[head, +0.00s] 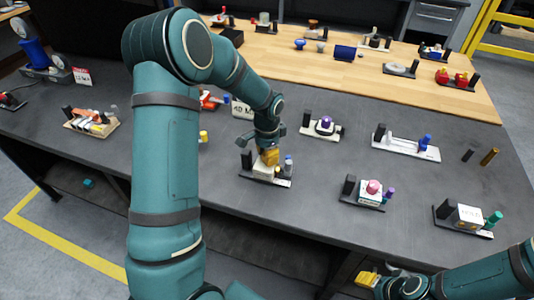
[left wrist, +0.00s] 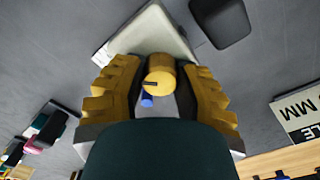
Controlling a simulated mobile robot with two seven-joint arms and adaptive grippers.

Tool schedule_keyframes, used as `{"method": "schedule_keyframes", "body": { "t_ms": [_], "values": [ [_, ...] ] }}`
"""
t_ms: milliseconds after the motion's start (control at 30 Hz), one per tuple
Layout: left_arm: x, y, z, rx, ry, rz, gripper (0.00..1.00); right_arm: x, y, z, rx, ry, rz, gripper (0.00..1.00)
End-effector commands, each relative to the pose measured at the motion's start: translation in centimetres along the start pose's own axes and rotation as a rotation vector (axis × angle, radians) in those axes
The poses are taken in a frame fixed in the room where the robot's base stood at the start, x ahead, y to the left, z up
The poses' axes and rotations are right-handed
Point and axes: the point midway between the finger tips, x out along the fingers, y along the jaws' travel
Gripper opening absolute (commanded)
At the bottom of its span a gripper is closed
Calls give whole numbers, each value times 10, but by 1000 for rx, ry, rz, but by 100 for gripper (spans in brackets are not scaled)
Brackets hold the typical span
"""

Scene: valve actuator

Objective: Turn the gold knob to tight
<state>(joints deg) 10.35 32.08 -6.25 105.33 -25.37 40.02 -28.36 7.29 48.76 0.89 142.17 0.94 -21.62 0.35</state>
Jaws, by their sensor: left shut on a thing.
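The gold knob (left wrist: 160,80) shows in the left wrist view as a short yellow-gold cylinder with a dark mark on its round face. My left gripper (left wrist: 160,92) has its ribbed yellow fingers on both sides of the knob and is shut on it. In the head view my left gripper (head: 269,157) reaches down onto a fixture with a pale block (head: 262,172) on a dark base. There the fingers hide the knob. My right gripper (head: 367,279) is at the bottom edge, away from the fixture; its finger gap cannot be made out.
A black post (left wrist: 222,22) stands beside the pale block. A small blue part (left wrist: 147,100) shows near the knob. Fixtures with a purple knob (head: 325,123) and a pink knob (head: 373,187) stand to the right. Bare grey tabletop (head: 225,165) lies left of the fixture.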

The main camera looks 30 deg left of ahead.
Motion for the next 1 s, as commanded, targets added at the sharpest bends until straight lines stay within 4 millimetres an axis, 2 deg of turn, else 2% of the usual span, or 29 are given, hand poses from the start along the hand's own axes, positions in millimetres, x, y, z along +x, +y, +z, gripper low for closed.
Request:
{"method": "schedule_keyframes", "body": {
  "t_ms": [400,900,933,1000],
  "values": [
    [0,0,0,169,-1,1,0,-3,-1,-1,0,1,0,52],
    [1,1,0,186,-1,2,0,-3,-1,-1,0,1,0,52],
    [1,1,0,186,-1,2,37,-3,-1,-1,0,1,0,52],
    [1,1,0,186,-1,2,61,-3,-1,-1,0,1,0,52]
  ]
}}
